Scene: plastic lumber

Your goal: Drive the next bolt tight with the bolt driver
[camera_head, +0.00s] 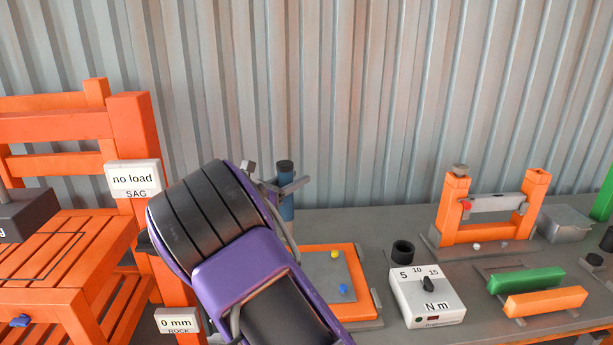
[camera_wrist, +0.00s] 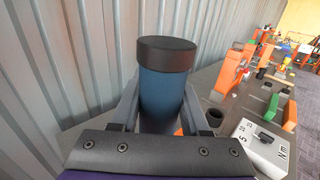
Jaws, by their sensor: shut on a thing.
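The bolt driver is a blue cylinder with a black cap. In the head view the driver (camera_head: 286,207) stands upright at the fingers of my gripper (camera_head: 280,188), in front of the metal wall. In the wrist view the driver (camera_wrist: 165,95) is between the two fingers of my gripper (camera_wrist: 160,112), which is shut on it. Its lower end is hidden behind my arm and fingers. A blue bolt head (camera_head: 344,289) and a yellow one (camera_head: 334,254) show on a grey plate in an orange frame. A blue piece (camera_head: 20,321) is on the orange slatted bench (camera_head: 70,250).
A torque box (camera_head: 427,300) marked 5, 10, 15 N m stands right of the plate, with an empty black cup (camera_head: 402,252) behind it. An orange test stand (camera_head: 490,210) and green (camera_head: 525,280) and orange bars (camera_head: 545,302) are further right. Signs read "no load" and "0 mm".

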